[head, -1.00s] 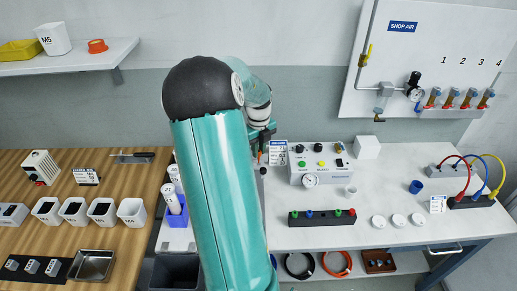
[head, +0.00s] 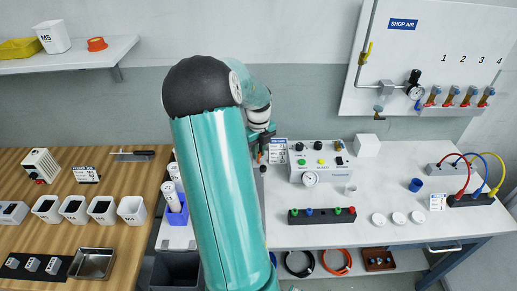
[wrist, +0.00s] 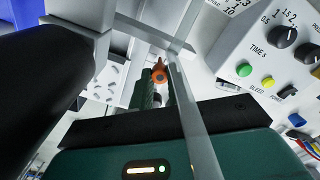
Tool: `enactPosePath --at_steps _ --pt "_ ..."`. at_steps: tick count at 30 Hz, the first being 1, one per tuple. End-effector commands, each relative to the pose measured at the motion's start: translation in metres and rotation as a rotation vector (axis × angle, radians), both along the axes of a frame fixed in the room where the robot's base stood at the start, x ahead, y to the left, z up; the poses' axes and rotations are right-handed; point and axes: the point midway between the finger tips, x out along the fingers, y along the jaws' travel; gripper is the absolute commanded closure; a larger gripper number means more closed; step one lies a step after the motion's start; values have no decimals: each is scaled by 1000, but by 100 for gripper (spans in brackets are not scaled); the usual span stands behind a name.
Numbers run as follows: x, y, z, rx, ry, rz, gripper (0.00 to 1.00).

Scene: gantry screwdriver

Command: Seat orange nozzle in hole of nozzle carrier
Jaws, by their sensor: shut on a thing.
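The orange nozzle (wrist: 159,72) is held between the two green fingers of my gripper (wrist: 162,86) in the wrist view. Its pointed end faces away from the gripper, toward a pale surface. In the head view my gripper (head: 262,140) hangs left of the timer box, with a small bit of orange nozzle (head: 260,156) below it. I cannot pick out the nozzle carrier or its hole for certain; grey bars and my arm block much of that spot. I cannot tell whether the nozzle touches anything.
Grey bars (wrist: 195,110) cross close by my gripper in the wrist view. The white timer box (head: 320,170) stands just right. A black strip with coloured pegs (head: 322,216) lies in front of it. A blue holder with white tubes (head: 175,208) is left of my arm.

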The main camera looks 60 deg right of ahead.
Motion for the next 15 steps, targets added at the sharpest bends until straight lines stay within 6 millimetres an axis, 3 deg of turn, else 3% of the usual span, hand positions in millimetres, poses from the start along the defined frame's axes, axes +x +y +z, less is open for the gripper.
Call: enactPosePath --at_steps 15 --pt "0 0 -14 0 0 0 100"
